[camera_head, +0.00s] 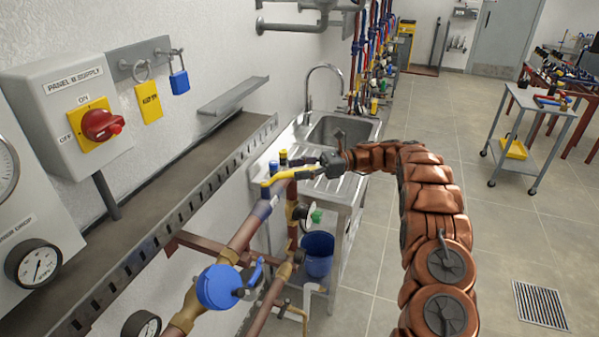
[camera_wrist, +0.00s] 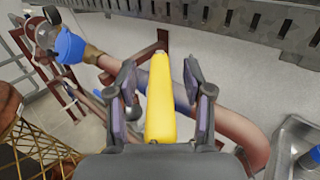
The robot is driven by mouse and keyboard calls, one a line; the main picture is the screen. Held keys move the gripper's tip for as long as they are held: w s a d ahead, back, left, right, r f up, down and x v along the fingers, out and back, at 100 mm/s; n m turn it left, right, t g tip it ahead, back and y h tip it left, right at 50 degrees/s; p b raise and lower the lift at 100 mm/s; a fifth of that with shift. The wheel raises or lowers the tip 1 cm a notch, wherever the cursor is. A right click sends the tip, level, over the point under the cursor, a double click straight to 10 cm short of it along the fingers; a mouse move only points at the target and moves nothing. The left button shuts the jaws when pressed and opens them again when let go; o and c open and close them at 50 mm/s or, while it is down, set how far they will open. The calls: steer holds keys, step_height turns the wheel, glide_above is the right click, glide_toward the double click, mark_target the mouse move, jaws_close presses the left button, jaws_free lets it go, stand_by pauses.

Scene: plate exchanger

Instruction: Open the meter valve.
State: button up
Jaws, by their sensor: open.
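My gripper (camera_head: 308,168) is at the handle's right end in the head view. In the wrist view the yellow handle (camera_wrist: 161,98) runs lengthwise between the two fingers of my gripper (camera_wrist: 160,78), which are open, with a gap on each side. I cannot tell how deep the handle sits between them. The blue meter (camera_wrist: 70,46) shows at the upper left there. The valve body under the handle is largely hidden.
A slotted grey rail shelf (camera_head: 150,215) runs along the wall left of the pipe. A steel sink (camera_head: 340,130) stands behind my gripper, with a blue bucket (camera_head: 317,255) below. A panel with a red switch (camera_head: 102,124) hangs on the wall.

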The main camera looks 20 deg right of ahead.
step_height(320, 180, up, 9)
steer(key=shift+r, duration=0.1)
stand_by(0.3)
